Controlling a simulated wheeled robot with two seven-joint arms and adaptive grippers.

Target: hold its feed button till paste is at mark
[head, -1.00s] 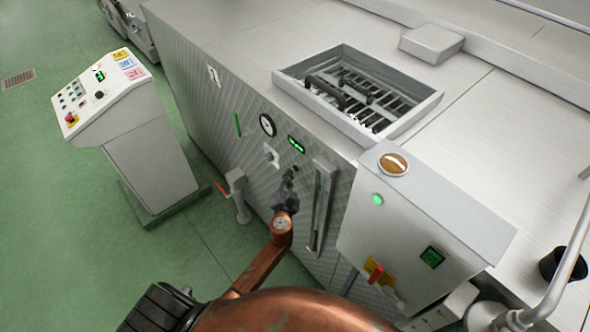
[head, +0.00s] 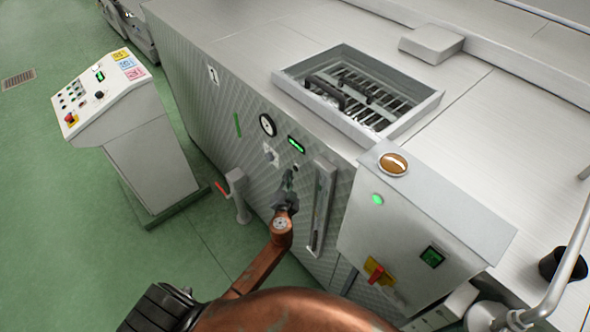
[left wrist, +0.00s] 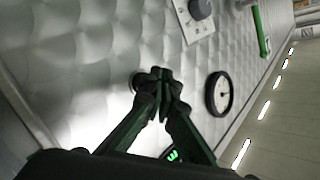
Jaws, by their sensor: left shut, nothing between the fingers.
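My left gripper (head: 289,178) is shut and empty, its tips close to the quilted metal front of the machine (head: 215,110). In the left wrist view the shut fingertips (left wrist: 157,76) partly overlap a small round dark-rimmed button (left wrist: 137,81) on the panel. I cannot tell whether they touch it. The button may be the small dark spot just above the fingers in the head view (head: 295,167). A tall narrow slot, perhaps a sight glass (head: 321,205), is right of the gripper; no paste level or mark can be read. My right gripper is not in view.
A round gauge (head: 268,125), a green display (head: 296,145) and a red-handled valve (head: 236,192) are on the front near the gripper. A grey box with an amber lamp (head: 393,163) stands right. A control pedestal (head: 150,150) stands left on open green floor.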

